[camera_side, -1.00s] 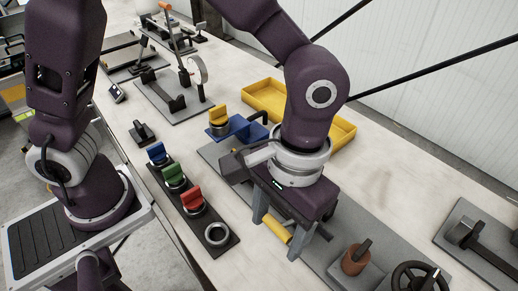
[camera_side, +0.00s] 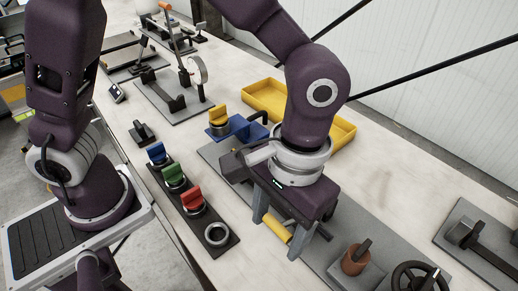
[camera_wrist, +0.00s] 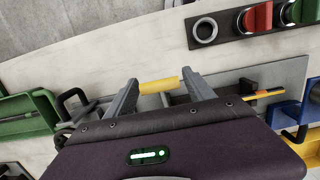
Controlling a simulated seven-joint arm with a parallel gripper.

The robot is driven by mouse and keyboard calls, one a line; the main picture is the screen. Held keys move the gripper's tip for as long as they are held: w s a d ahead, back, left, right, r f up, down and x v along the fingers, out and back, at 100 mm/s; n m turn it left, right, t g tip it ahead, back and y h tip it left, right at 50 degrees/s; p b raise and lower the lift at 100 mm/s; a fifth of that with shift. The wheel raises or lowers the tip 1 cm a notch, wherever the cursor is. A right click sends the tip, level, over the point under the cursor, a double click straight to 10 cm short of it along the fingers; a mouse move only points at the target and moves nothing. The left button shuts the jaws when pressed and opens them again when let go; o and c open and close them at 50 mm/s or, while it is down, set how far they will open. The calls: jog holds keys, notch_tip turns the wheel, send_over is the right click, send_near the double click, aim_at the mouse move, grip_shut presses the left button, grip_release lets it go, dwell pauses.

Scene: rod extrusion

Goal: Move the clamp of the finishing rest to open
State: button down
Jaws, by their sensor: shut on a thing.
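A yellow cylindrical bar (camera_side: 277,228) sits between the fingers of my gripper (camera_side: 275,238), over the long grey baseplate in the side view. In the wrist view the yellow bar (camera_wrist: 159,86) spans between the two fingertips of my gripper (camera_wrist: 160,80), one at each end. My gripper is shut on it along its length. What the bar is fixed to is mostly hidden by my gripper and wrist, so the clamp's position cannot be told.
A dark rail (camera_side: 218,235) with blue, green and red knobs lies left of my gripper. A brown cylinder (camera_side: 355,259) and a black handwheel (camera_side: 415,277) stand to the right. A yellow tray (camera_side: 265,94) and blue block (camera_side: 240,130) are behind.

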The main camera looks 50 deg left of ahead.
jog(key=shift+w+r, duration=0.25)
jog(key=shift+r, duration=0.3)
jog(key=shift+w+r, duration=0.25)
jog(key=shift+r, duration=0.3)
jog(key=shift+w+r, duration=0.3)
jog(key=shift+r, duration=0.2)
jog(key=shift+w+r, duration=0.3)
jog(key=shift+r, duration=0.2)
jog(key=shift+w, duration=0.1)
jog(key=shift+w+r, duration=0.7)
jog(key=shift+r, duration=0.2)
jog(key=shift+w, duration=0.1)
